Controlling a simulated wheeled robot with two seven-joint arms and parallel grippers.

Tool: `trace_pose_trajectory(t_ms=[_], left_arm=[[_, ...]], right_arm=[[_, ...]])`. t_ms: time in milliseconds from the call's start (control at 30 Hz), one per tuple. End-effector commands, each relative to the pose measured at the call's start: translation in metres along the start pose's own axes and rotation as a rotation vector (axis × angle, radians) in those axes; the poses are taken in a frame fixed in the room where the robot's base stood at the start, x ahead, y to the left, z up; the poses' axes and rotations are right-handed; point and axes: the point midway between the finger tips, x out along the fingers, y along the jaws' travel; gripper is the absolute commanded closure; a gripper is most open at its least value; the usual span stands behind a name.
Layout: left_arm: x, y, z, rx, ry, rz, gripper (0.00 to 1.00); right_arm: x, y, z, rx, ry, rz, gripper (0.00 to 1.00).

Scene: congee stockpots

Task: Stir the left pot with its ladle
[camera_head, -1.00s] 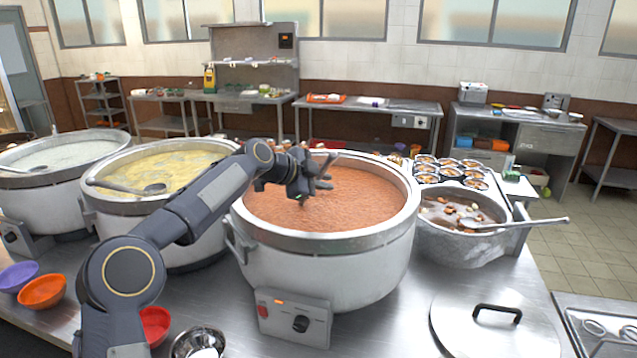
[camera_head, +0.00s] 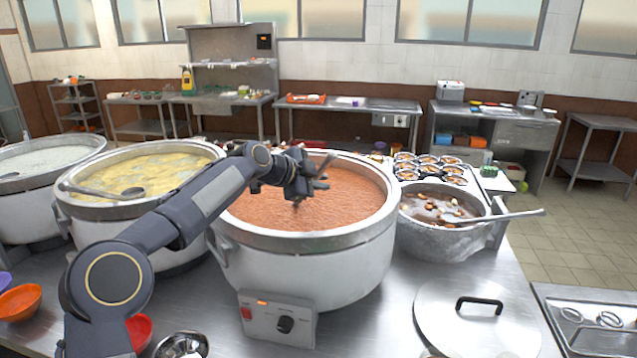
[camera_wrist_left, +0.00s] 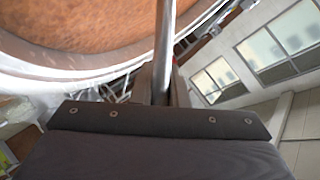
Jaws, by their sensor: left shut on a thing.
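A large pot of orange-red congee (camera_head: 305,270) stands at the middle of the counter. My left gripper (camera_head: 312,182) is above its congee, shut on a ladle's metal handle (camera_wrist_left: 165,45), which runs up between the fingers in the left wrist view. The ladle's lower end is mostly hidden, so I cannot tell how deep it sits. To the left stands a pot of yellow congee (camera_head: 135,220) with a ladle (camera_head: 105,192) lying across its rim. A pot of white congee (camera_head: 35,215) is at the far left. My right gripper is out of view.
A smaller pot (camera_head: 445,238) with a ladle (camera_head: 490,215) stands at the right, near a tray of filled cups (camera_head: 430,168). A lid (camera_head: 478,318) lies at the front right. Orange (camera_head: 20,302) and red (camera_head: 138,330) bowls are at the front left.

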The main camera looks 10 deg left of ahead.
Motion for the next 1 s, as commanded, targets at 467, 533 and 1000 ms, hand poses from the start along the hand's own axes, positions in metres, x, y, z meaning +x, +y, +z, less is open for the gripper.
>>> trace_pose_trajectory(t_ms=[467, 533, 1000], left_arm=[[-0.002, -0.001, -0.002, 0.009, -0.002, -0.007, 1.0], [-0.002, -0.002, -0.003, 0.009, -0.002, -0.007, 1.0], [-0.024, -0.032, -0.028, 0.009, -0.002, -0.007, 1.0]], right_arm=[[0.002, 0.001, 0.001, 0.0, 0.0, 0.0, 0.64], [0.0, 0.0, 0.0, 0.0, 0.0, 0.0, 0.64], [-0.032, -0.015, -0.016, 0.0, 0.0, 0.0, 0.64]])
